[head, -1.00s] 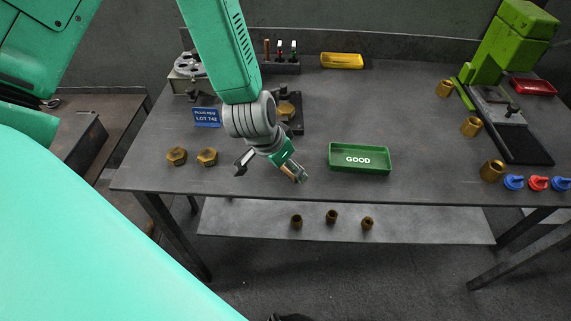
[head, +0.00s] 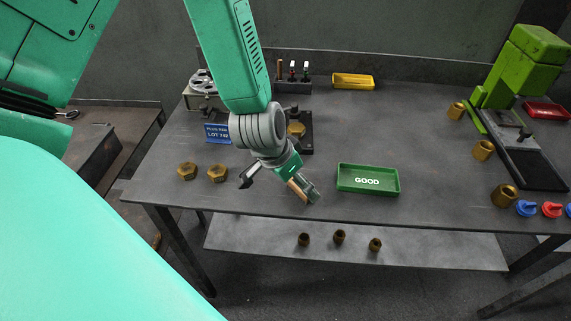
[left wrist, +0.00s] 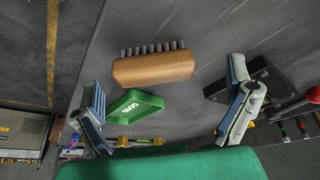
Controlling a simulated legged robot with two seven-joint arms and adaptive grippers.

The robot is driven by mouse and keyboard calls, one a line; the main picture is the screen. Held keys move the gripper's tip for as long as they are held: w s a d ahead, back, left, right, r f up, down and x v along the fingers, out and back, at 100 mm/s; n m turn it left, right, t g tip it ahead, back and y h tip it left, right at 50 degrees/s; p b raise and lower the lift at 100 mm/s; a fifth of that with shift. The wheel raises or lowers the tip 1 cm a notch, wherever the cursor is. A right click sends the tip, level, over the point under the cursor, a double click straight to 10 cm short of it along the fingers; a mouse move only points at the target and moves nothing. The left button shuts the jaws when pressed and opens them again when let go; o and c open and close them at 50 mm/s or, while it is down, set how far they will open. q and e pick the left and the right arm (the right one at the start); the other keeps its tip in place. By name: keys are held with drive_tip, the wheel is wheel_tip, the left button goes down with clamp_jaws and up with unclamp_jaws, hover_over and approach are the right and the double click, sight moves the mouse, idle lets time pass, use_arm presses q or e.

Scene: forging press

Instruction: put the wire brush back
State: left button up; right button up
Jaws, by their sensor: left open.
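The wire brush, a wooden block with dark bristles, shows whole in the left wrist view (left wrist: 153,68). In the head view the brush (head: 298,190) is partly hidden by my left gripper (head: 280,188), close to the table's front edge. My left gripper is open, with its fingers spread on either side of the brush. In the left wrist view neither finger appears to touch it. Whether the brush rests on the table is hard to tell. My right gripper is not in view.
A green GOOD tray (head: 368,191) lies just right of the gripper. Two brass nuts (head: 202,172) lie to its left. A tool holder (head: 293,87) and a yellow tray (head: 352,81) stand at the back. A green press (head: 520,65) stands at the right.

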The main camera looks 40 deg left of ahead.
use_arm(q)
drive_tip(key=p+v, duration=0.1)
drive_tip(key=v, duration=0.8)
drive_tip(key=shift+s+d+r, duration=0.15)
drive_tip(key=shift+s, duration=0.1)
